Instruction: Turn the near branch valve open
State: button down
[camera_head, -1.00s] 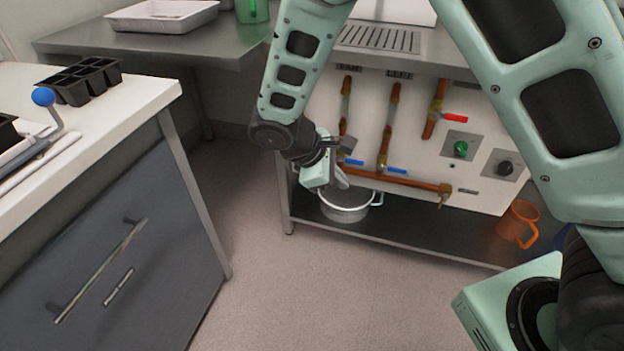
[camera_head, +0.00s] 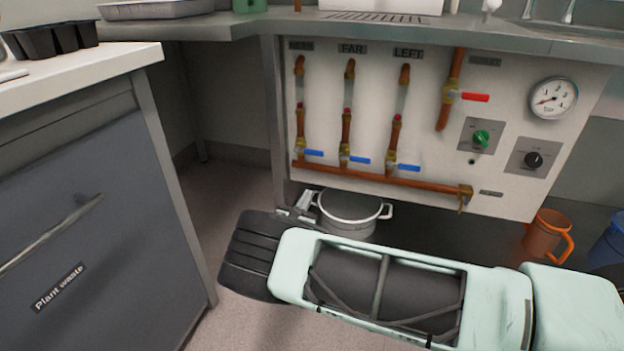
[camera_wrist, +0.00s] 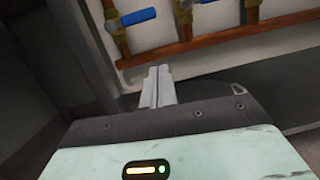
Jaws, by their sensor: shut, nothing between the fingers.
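Three branch valves with blue lever handles sit in a row on the white panel. The leftmost valve's blue handle (camera_head: 314,153) points right, across its vertical copper pipe; the label above that pipe is too blurred to read surely. The middle handle (camera_head: 360,160), under the FAR label, and the right handle (camera_head: 408,167), under the LEFT label, also lie crosswise. My gripper (camera_head: 306,201) is shut and empty, low in front of the panel, below the leftmost valve. In the wrist view its closed fingers (camera_wrist: 158,86) are below a blue handle (camera_wrist: 138,18), apart from it.
The horizontal copper pipe (camera_head: 390,181) runs below the valves. A white pot (camera_head: 350,212) stands on the lower shelf close to my gripper. A red-handled valve (camera_head: 474,97), gauge (camera_head: 553,98) and orange mug (camera_head: 546,236) are to the right. A grey cabinet (camera_head: 85,200) is at left.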

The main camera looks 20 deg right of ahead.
aim_at(309, 152)
jog(key=shift+w+a+f+n+t+y, duration=0.25)
jog(key=shift+a+f+n+t+y, duration=0.25)
jog(key=shift+a+f+n+t, duration=0.15)
jog(key=b+x, duration=0.1)
jog(key=x, duration=0.2)
jog(key=r+b+x, duration=0.1)
jog(key=b+x, duration=0.1)
jog(key=x, duration=0.2)
jog(key=r+b+x, duration=0.1)
jog(key=b+x, duration=0.1)
jog(key=x, duration=0.1)
jog(key=shift+r, duration=1)
jog(key=shift+r, duration=0.2)
jog(key=shift+s+d+r+n+p, duration=0.1)
jog(key=shift+d+r+n+p, duration=0.05)
jog(key=shift+n+p, duration=0.6)
